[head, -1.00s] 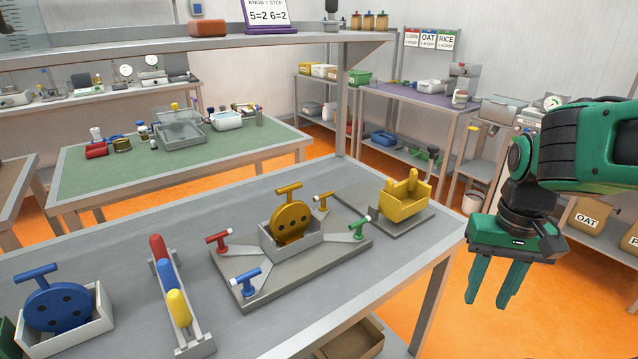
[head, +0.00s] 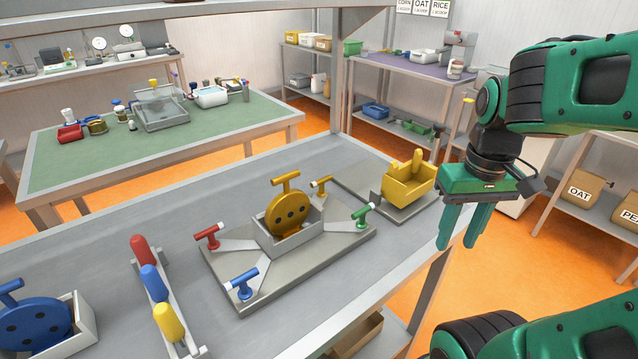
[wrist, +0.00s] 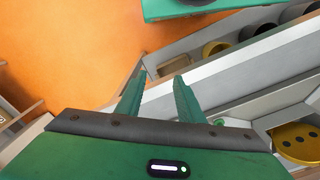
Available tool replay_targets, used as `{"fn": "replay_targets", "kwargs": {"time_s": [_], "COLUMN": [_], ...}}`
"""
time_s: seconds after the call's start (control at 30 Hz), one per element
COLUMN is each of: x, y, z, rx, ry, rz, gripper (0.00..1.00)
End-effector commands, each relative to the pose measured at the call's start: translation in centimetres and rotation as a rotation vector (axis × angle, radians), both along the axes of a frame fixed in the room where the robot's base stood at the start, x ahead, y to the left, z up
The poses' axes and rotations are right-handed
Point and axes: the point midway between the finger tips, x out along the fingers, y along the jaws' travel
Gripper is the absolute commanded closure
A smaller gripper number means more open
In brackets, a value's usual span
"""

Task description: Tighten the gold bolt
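A grey fixture plate (head: 325,268) on the bench carries a gold disc (head: 290,211) in a grey box. T-handled bolts stand around it: a gold bolt (head: 321,186) at the back right, a red one (head: 209,236), a blue one (head: 241,284) and a green one (head: 362,216). The gold bolt stands behind and right of the disc. My gripper (head: 459,243) hangs right of the fixture, by the bench's right edge, fingers down, apart and empty. In the wrist view my gripper (wrist: 158,80) also shows spread fingers, and the gold disc (wrist: 295,143) is partly visible at lower right.
A yellow box (head: 405,187) on a grey plate stands between the fixture and my gripper. A rack with red, blue and yellow handles (head: 154,284) and a blue disc in a white box (head: 84,331) are at left. Orange floor (head: 410,283) lies right of the bench.

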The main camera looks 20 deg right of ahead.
Motion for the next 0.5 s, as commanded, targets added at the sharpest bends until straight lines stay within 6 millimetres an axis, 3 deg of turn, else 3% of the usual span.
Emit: {"fn": "replay_targets", "kwargs": {"time_s": [0.27, 0.5], "x": [10.8, 19.0], "y": [3.3, 8.7], "z": [3.8, 6.2], "rx": [-0.055, -0.109], "ry": [-0.054, -0.099], "rz": [0.803, 1.483], "gripper": [0.66, 0.66]}}
